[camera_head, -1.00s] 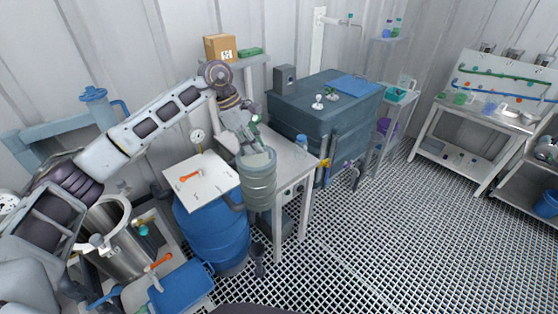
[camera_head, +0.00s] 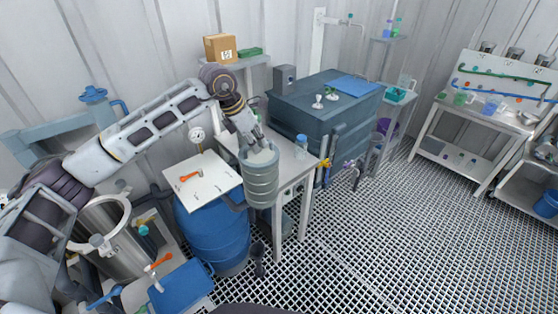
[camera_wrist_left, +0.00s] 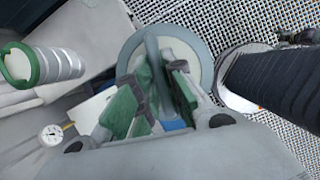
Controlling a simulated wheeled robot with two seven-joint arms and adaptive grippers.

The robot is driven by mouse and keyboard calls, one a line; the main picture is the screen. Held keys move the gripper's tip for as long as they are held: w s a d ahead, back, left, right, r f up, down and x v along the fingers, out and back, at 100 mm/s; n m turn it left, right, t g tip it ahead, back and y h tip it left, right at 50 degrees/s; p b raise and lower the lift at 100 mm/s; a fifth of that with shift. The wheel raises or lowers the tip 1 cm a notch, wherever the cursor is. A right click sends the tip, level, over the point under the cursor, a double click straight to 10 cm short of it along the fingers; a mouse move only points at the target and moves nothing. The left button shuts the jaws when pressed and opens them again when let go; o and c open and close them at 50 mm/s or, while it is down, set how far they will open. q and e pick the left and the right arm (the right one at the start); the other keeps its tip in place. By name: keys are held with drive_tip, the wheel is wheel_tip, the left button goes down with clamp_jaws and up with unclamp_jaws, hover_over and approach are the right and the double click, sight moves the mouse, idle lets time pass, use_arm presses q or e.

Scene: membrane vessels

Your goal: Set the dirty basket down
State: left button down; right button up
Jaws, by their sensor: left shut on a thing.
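The dirty basket (camera_head: 261,185) is a grey-green ribbed cylinder with a pale inside. My left gripper (camera_head: 259,146) reaches down into its open top and is shut on it. In the head view the basket hangs upright across the front left corner of the grey table, next to the blue barrel. Whether its bottom touches anything cannot be told. In the left wrist view the green finger pads (camera_wrist_left: 150,95) close on a dark bar across the basket's round rim (camera_wrist_left: 206,62). My right gripper is not in view.
The blue barrel (camera_head: 220,233) has a white board (camera_head: 207,187) with an orange-handled tool above it. A blue-capped bottle (camera_head: 301,148) stands on the grey table (camera_head: 286,166). A dark teal tank (camera_head: 310,112) is behind. The grating floor (camera_head: 390,235) to the right is clear.

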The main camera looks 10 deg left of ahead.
use_arm(q)
drive_tip(key=shift+r+n+t, duration=0.1)
drive_tip(key=shift+n+t, duration=0.2)
drive_tip(key=shift+n, duration=0.3)
drive_tip(key=shift+n+y, duration=0.3)
drive_tip(key=shift+n, duration=0.3)
